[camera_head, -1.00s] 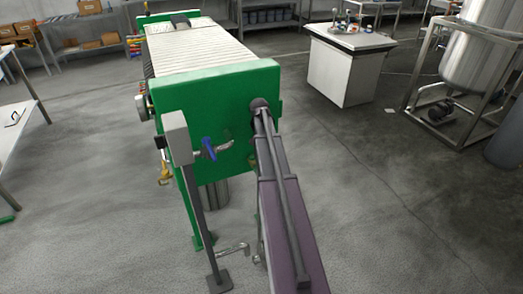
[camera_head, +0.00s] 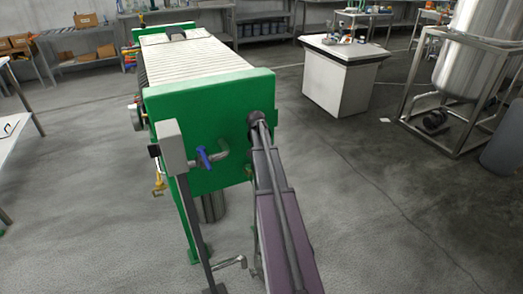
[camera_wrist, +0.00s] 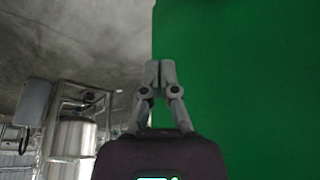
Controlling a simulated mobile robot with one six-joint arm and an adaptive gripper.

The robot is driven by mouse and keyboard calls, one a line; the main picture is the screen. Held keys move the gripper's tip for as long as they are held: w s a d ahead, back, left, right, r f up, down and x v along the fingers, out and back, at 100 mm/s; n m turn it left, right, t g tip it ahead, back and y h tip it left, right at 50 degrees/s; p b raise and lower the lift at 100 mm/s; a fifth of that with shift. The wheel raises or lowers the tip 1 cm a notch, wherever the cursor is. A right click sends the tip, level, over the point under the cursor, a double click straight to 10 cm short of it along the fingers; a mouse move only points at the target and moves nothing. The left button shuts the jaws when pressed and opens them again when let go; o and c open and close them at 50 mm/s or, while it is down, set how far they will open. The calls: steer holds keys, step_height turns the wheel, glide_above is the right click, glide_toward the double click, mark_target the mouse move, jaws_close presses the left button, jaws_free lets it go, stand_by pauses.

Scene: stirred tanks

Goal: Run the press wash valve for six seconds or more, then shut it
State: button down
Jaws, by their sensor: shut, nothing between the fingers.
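The valve has a blue lever handle (camera_head: 204,157) and a short grey spout (camera_head: 222,149) on the green end plate (camera_head: 190,115) of the press. No water shows at the spout. The exact angle of the lever is hard to tell. In the wrist view my gripper (camera_wrist: 160,68) has its two fingertips together with nothing between them. A green surface (camera_wrist: 240,70) fills the right side behind the fingers. The valve is not seen in the wrist view. My gripper cannot be made out in the head view.
A grey box on a post (camera_head: 172,148) stands just left of the valve. A white cabinet (camera_head: 335,85) and steel tank (camera_head: 475,60) stand behind, right. Floor right of the beam is clear.

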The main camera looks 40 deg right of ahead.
step_height(320, 180, down, 8)
steer(key=a+b, duration=0.1)
steer(key=b, duration=0.6)
steer(key=shift+s, duration=0.35)
stand_by(0.5)
steer(key=shift+s+d+m, duration=0.1)
steer(key=shift+s+m, duration=0.1)
steer(key=shift+m, duration=0.1)
